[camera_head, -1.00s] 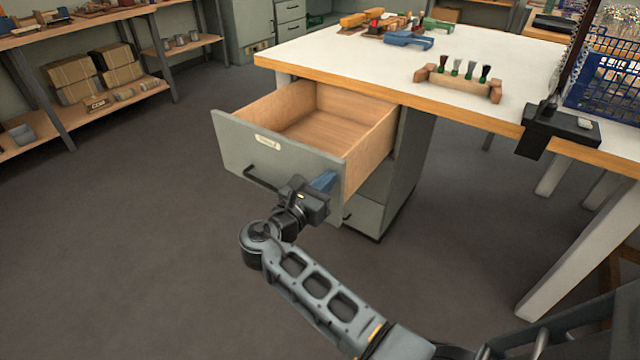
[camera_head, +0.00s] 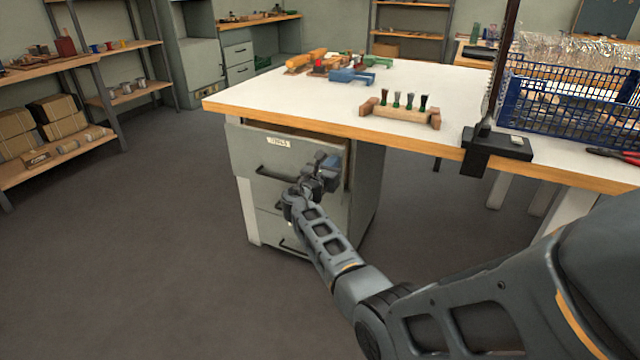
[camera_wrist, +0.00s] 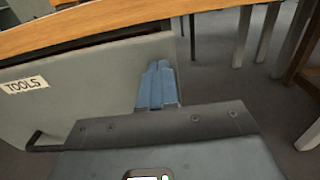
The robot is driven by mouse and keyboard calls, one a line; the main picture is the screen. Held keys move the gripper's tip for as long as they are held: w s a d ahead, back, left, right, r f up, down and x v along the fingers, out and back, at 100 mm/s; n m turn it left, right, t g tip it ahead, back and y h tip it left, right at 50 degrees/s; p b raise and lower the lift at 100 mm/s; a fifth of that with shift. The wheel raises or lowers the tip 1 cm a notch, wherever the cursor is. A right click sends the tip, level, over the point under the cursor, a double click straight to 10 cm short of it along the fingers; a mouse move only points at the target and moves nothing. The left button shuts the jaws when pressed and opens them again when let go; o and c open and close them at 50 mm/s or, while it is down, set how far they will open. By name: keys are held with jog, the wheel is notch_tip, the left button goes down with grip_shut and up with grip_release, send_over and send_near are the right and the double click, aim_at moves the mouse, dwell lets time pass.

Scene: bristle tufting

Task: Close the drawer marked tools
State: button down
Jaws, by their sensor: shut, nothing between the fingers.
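The drawer marked TOOLS has a grey-green front (camera_head: 262,155) with a pale label (camera_head: 278,142) and a dark bar handle.
The worktable's wooden edge (camera_head: 330,127) runs just above the drawer. On it are a brush holder (camera_head: 400,110), a black clamp-like stand (camera_head: 495,143) and a blue crate (camera_head: 570,105). Lower drawers sit below. The floor (camera_head: 160,230) in front is clear.

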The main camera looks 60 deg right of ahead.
jog(key=d+b, duration=0.3)
jog(key=d, duration=0.5)
jog(key=shift+w+d+r, duration=0.1)
jog(key=shift+d+r, duration=0.05)
jog(key=shift+d, duration=0.25)
jog(key=shift+d+r, duration=0.1)
jog(key=a+p, duration=0.4)
jog(key=a, duration=1)
jog(key=shift+s+a+f, duration=0.2)
jog(key=shift+a+f, duration=0.05)
jog(key=shift+a, duration=0.1)
